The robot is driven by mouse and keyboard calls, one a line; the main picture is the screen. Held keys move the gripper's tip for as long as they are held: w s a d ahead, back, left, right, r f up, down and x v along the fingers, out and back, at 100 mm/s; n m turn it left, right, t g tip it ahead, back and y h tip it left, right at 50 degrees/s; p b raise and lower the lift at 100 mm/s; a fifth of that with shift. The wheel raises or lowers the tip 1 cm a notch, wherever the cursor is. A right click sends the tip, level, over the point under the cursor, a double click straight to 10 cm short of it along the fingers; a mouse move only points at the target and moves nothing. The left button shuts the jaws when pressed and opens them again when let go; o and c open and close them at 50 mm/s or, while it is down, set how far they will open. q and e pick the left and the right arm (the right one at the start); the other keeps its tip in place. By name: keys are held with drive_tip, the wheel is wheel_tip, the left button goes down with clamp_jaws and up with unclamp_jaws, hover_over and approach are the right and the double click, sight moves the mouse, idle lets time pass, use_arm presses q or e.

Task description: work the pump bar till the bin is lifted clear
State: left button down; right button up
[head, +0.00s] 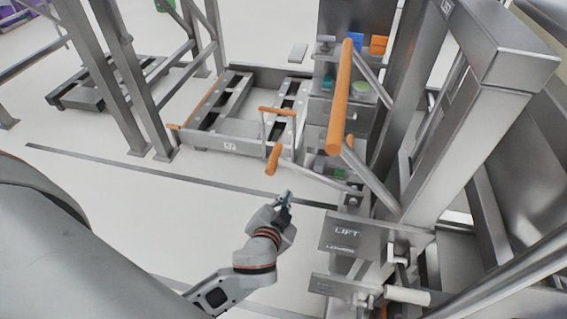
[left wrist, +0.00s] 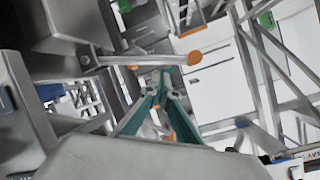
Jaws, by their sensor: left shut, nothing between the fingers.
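A grey pump bar with an orange grip (head: 272,158) sticks out to the left from the lift column. The bar and its orange end (left wrist: 195,57) also show in the left wrist view, beyond the fingertips. My left gripper (head: 285,198) is just below and right of the grip in the head view, apart from it as far as I can tell. Its green fingers (left wrist: 161,76) come together in the left wrist view, shut and empty. My right gripper is not in view. I cannot make out the bin for certain.
A plate marked LIFT (head: 345,232) is on the lift column, with a white cylinder (head: 407,295) lower down. A thick orange bar (head: 341,95) rises above the pump bar. A low wheeled frame (head: 205,143) stands behind.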

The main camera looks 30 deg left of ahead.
use_arm(q)
drive_tip(key=w+a+r+n+t+y+b, duration=0.1)
drive_tip(key=w+a+r+y, duration=0.1)
drive_tip(key=r, duration=0.3)
drive_tip(key=shift+w+r+n+t+y, duration=0.3)
drive_tip(key=shift+w+r+y, duration=0.1)
drive_tip(key=shift+w+y, duration=0.15)
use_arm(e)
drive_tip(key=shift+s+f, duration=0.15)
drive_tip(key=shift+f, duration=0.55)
use_arm(q)
drive_tip(key=shift+a, duration=0.15)
drive_tip(key=b, duration=0.1)
hover_over(279, 160)
drive_tip(key=s+d, duration=0.2)
drive_tip(key=d, duration=0.1)
wheel_tip(279, 160, down, 2)
drive_tip(key=f, duration=0.1)
drive_tip(key=a+f, duration=0.1)
drive_tip(key=f+b, duration=0.1)
drive_tip(key=shift+w+a, duration=0.2)
drive_tip(key=shift+a, duration=0.05)
drive_tip(key=shift+a+f, duration=0.25)
drive_tip(key=shift+f, duration=0.05)
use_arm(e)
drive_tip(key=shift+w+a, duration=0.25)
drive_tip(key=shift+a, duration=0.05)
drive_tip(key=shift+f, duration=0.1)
